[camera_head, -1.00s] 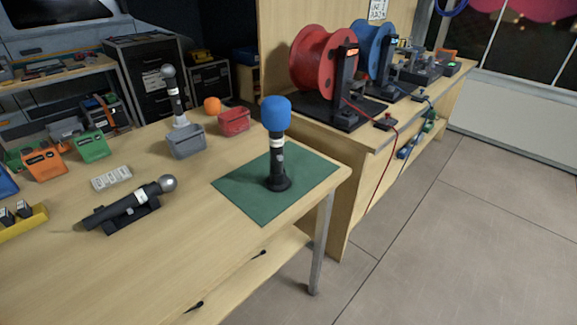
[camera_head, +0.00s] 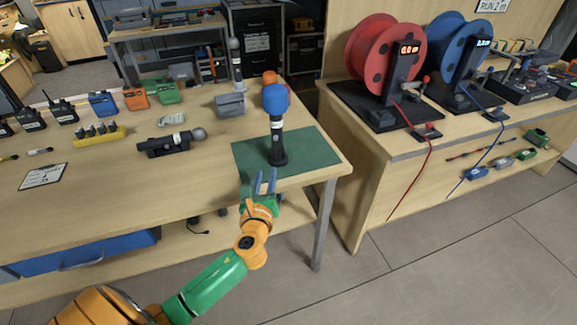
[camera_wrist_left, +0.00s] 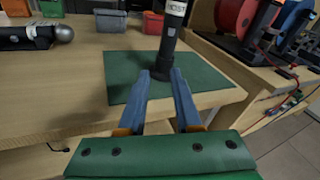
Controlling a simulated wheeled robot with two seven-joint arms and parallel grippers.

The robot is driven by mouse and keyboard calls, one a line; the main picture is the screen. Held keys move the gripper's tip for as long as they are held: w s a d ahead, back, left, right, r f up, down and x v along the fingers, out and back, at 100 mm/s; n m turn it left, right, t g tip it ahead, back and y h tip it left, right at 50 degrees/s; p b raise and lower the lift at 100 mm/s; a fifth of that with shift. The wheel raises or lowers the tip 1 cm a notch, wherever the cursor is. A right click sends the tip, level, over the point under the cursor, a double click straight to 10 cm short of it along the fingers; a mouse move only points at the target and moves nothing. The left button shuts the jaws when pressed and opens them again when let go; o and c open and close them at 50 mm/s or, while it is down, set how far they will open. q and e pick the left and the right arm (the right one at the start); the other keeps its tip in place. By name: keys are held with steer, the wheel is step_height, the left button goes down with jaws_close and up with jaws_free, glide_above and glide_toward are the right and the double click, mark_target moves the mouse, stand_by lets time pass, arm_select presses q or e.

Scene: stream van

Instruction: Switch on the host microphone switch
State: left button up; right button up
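The host microphone (camera_head: 277,143) stands upright on a green mat (camera_head: 310,152), with a blue foam top and a black body. In the left wrist view the microphone (camera_wrist_left: 168,40) carries a white label reading HOST, and its foam top is out of frame. Its switch is too small to make out clearly. My left gripper (camera_head: 264,177) is open and empty at the mat's front edge, just in front of the microphone base. In the left wrist view the two fingertips (camera_wrist_left: 161,74) are apart, pointing towards the microphone's foot. My right gripper is not in view.
Another microphone (camera_head: 172,143) lies in a cradle to the left, and one more (camera_head: 236,62) stands behind. A grey bin (camera_head: 231,104) is behind the mat. Red (camera_head: 372,55) and blue cable reels stand on the right bench. The table front left of the mat is clear.

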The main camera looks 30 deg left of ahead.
mark_target(275, 139)
arm_select(q)
steer(key=shift+w+a+r+m+t+b, duration=0.25)
steer(key=shift+w+a+r+m+b, duration=0.25)
steer(key=shift+w, duration=0.65)
steer(key=shift+w+a+r+m+t+b, duration=0.3)
steer(key=shift+w+m, duration=0.4)
steer(key=shift+w, duration=0.5)
steer(key=shift+w+a+r+m+t+b, duration=0.15)
steer(key=shift+w+a+r+m+b, duration=0.35)
steer(key=shift+w, duration=0.65)
steer(key=shift+b+x, duration=0.3)
steer(key=shift+x, duration=1.15)
steer(key=shift+w+d, duration=0.1)
steer(key=shift+d, duration=0.05)
jaws_close()
